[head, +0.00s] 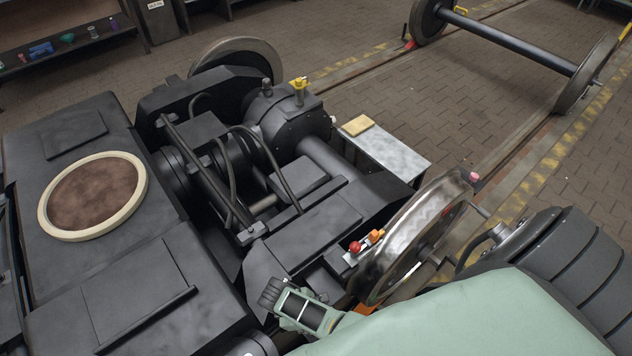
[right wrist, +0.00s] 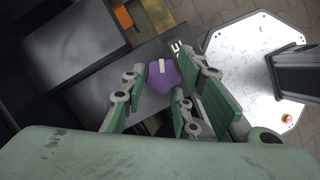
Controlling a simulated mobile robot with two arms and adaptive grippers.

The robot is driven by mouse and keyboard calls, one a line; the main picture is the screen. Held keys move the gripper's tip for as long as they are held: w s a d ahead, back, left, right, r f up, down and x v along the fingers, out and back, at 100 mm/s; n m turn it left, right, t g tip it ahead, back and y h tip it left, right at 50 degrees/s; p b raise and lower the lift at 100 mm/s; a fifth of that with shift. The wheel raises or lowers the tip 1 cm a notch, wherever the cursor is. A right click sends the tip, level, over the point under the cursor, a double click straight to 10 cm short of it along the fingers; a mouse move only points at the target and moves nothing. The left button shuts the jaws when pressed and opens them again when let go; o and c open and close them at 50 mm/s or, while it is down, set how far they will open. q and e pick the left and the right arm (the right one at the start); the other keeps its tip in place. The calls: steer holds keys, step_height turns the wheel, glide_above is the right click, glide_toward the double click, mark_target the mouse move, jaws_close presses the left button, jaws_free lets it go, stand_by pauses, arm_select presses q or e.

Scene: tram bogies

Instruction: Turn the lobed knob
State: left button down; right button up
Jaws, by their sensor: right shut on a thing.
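The purple lobed knob (right wrist: 164,78) shows in the right wrist view, with a short white bar mark on its face. It sits at a grey plate (right wrist: 150,60) that bears a white letter-like mark beside the knob. My right gripper (right wrist: 166,88) has its fingers on both sides of the knob and is shut on it. In the head view my right gripper (head: 272,294) is low at the bogie's near side, and the knob is hidden there. My left gripper is in neither view.
The dark bogie frame (head: 310,225) with its hoses fills the middle of the head view. A steel wheel (head: 415,240) stands close to my right arm. A red knob (head: 355,247) and an orange part (head: 375,236) sit beside the wheel. A loose wheelset (head: 510,45) stands beyond.

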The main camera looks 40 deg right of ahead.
steer(key=m, duration=0.1)
steer(key=w+d+m+g, duration=0.1)
steer(key=m, duration=0.1)
steer(key=shift+r+m+y, duration=0.15)
steer(key=shift+m+y, duration=0.15)
steer(key=shift+y, duration=0.1)
steer(key=m, duration=0.1)
steer(key=m+y, duration=0.1)
steer(key=m, duration=0.1)
steer(key=shift+d+m+g+p, duration=0.2)
steer(key=shift+m+g+p, duration=0.1)
steer(key=shift+g+p, duration=0.1)
steer(key=shift+c, duration=0.2)
steer(key=m, duration=0.2)
steer(key=m+y, duration=0.1)
steer(key=m, duration=0.1)
steer(key=shift+s+d+y+p, duration=0.15)
steer(key=shift+d+y+p, duration=0.05)
steer(key=shift+y+p, duration=0.15)
steer(key=shift+s+m+y, duration=0.15)
steer(key=shift+m+y, duration=0.3)
steer(key=shift+m, duration=0.75)
steer(key=shift+s, duration=0.1)
steer(key=o, duration=0.9)
steer(key=shift+o, duration=0.6)
steer(key=shift+s, duration=0.15)
